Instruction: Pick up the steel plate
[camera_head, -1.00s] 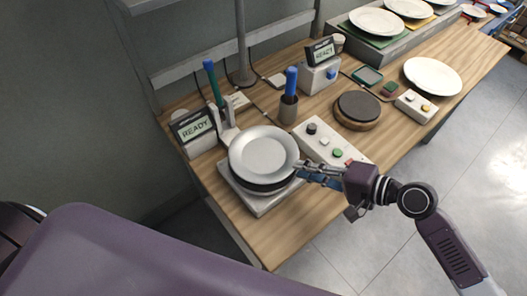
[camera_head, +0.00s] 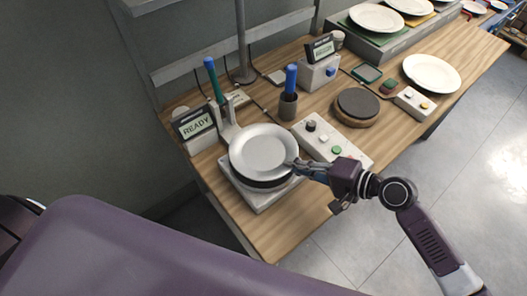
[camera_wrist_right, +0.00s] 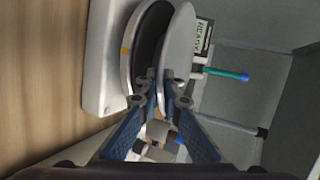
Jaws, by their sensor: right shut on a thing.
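The steel plate (camera_head: 263,148) is a round, shallow, pale grey dish. It sits over a dark round disc (camera_head: 262,184) on a light grey square base at the near left end of the bench. My right gripper (camera_head: 292,165) is at the plate's right rim, shut on it. In the right wrist view the steel plate (camera_wrist_right: 178,45) shows nearly edge-on, its rim between the two fingertips (camera_wrist_right: 160,80). The dark disc (camera_wrist_right: 149,45) lies beside it there. My left gripper is not in view.
A green-handled lever (camera_head: 214,80) and a READY display (camera_head: 195,125) stand behind the plate. White plates (camera_head: 432,73) lie farther right. The bench's front edge is close.

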